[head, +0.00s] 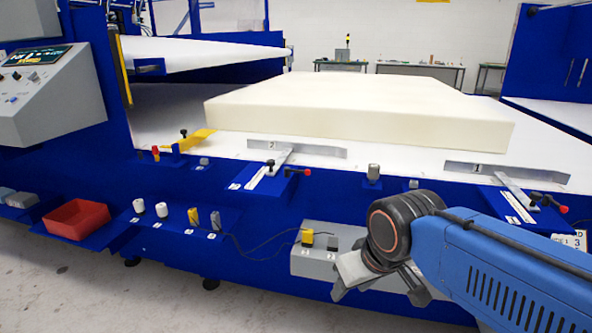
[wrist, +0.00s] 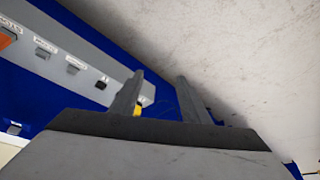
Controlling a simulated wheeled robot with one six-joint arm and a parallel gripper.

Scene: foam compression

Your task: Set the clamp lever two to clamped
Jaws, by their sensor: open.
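Clamp two is the grey bar marked 2 (head: 296,147), lying along the front of the white bed beside the foam block (head: 360,105). Its mount holds a black knob (head: 270,163) and a small lever with a red knob (head: 307,171), which points to the right. I cannot tell from this view which setting the lever is in. My gripper (head: 381,292) is at the lower right, below and in front of the bed edge, well apart from the lever. In the wrist view its two fingers (wrist: 160,95) are spread with nothing between them.
Clamp one (head: 505,172) has its own red-knobbed lever (head: 563,209) at the right. A red bin (head: 76,219) and the control panel (head: 45,88) are at the left. Open floor lies in front.

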